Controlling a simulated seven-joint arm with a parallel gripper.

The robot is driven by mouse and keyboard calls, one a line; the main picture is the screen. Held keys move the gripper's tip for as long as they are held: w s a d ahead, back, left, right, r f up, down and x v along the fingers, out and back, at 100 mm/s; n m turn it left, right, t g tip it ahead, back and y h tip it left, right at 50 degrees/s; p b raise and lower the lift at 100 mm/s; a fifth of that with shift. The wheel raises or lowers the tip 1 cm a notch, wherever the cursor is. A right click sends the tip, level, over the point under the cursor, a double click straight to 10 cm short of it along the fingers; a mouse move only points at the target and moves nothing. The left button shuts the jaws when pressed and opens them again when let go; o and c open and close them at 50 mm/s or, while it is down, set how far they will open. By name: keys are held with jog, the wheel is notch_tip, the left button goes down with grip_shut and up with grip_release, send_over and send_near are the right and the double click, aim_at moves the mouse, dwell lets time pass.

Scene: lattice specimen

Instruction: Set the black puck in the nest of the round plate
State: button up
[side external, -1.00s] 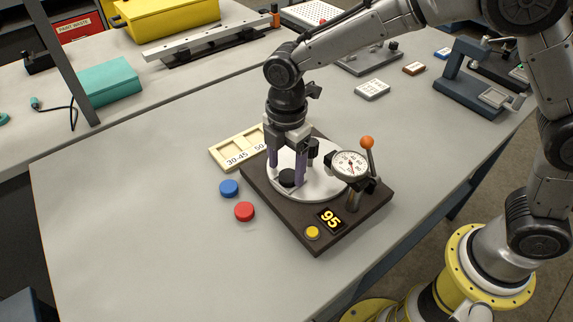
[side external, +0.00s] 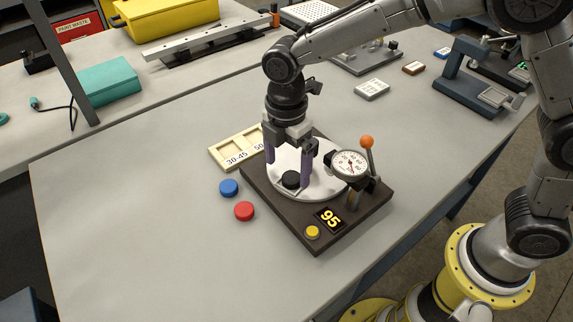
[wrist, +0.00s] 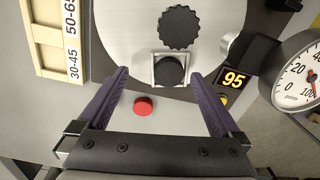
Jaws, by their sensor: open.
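The black puck (side external: 291,180) sits on the pale round plate (side external: 330,190), near its front left edge. In the wrist view the puck (wrist: 169,71) lies within the square bracket-shaped nest (wrist: 156,68) on the plate (wrist: 120,30). Whether it is fully seated I cannot tell. My gripper (side external: 288,174) is open, its purple fingers apart and above the plate. In the wrist view the gripper (wrist: 159,76) has one finger on each side of the puck, with clear gaps. A black scalloped knob (wrist: 180,27) is beyond the puck on the plate.
A dial gauge (side external: 349,164) and orange-tipped lever (side external: 367,142) stand right of the plate on the dark base (side external: 260,198). The base carries a "95" display (side external: 330,219) and yellow button (side external: 312,232). Blue (side external: 229,187) and red (side external: 244,211) pucks and a labelled tray (side external: 226,150) lie left.

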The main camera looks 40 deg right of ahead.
aim_at(286, 173)
jog(key=shift+w+r, duration=0.1)
jog(key=shift+r, duration=1.8)
notch_tip(286, 173, up, 14)
jog(key=shift+f, duration=0.1)
dwell(0.7)
jog(key=s+d+f+m+t, duration=0.2)
jog(key=s+d+m+t, duration=0.1)
jog(key=s+d+m, duration=0.7)
jog(key=s+d+f+m+t, duration=0.2)
jog(key=s+d+f+m, duration=0.1)
jog(key=s+d+m, duration=0.7)
jog(key=shift+s+d+t, duration=0.35)
jog(key=shift+s+t, duration=0.05)
jog(key=shift+s, duration=0.4)
